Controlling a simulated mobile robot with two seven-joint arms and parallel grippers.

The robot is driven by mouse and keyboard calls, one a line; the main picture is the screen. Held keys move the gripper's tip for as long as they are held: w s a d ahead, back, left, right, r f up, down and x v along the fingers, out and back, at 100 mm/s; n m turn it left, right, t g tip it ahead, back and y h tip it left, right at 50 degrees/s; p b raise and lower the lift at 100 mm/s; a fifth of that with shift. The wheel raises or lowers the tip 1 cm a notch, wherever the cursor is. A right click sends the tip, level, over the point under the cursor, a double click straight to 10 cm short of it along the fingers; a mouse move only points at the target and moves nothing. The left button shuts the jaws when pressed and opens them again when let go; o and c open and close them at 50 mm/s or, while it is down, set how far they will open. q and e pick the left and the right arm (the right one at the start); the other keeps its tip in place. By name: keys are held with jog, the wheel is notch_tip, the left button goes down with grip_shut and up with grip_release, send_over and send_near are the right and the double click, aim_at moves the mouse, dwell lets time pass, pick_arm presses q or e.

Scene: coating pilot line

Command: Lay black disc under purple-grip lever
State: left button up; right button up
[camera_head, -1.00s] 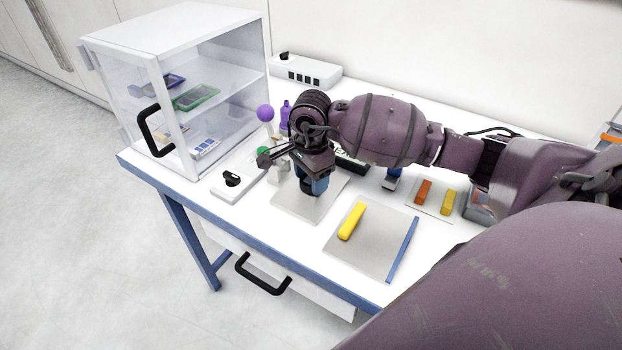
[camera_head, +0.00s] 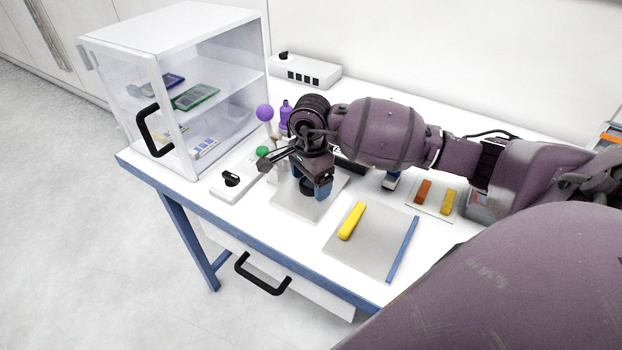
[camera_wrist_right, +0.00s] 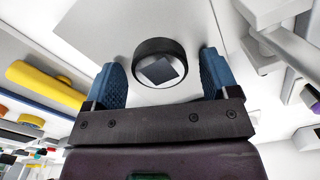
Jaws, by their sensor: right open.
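The black disc (camera_wrist_right: 149,48) has a dark rim and a pale face with a dark square on it. In the wrist view it lies on a light grey plate, just beyond and between the blue fingertips of my right gripper (camera_wrist_right: 162,70), apart from both. In the head view the disc (camera_head: 307,188) shows partly below my right gripper (camera_head: 310,186), which is open and low over the plate (camera_head: 322,207). The purple ball grip of the lever (camera_head: 265,113) stands behind and left of the gripper; its lower part is partly hidden. My left gripper is out of view.
A yellow bar (camera_head: 352,220) lies on a grey mat (camera_head: 375,258) to the right. A clear-doored cabinet (camera_head: 180,40) stands left. A control box with a black knob (camera_head: 232,180) and a purple bottle (camera_head: 285,118) are near the lever. Orange and yellow blocks lie farther right.

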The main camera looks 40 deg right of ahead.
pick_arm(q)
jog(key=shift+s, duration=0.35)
pick_arm(e)
notch_tip(320, 180, up, 12)
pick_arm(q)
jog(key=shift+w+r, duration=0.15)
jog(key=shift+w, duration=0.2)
pick_arm(e)
jog(key=shift+r, duration=0.1)
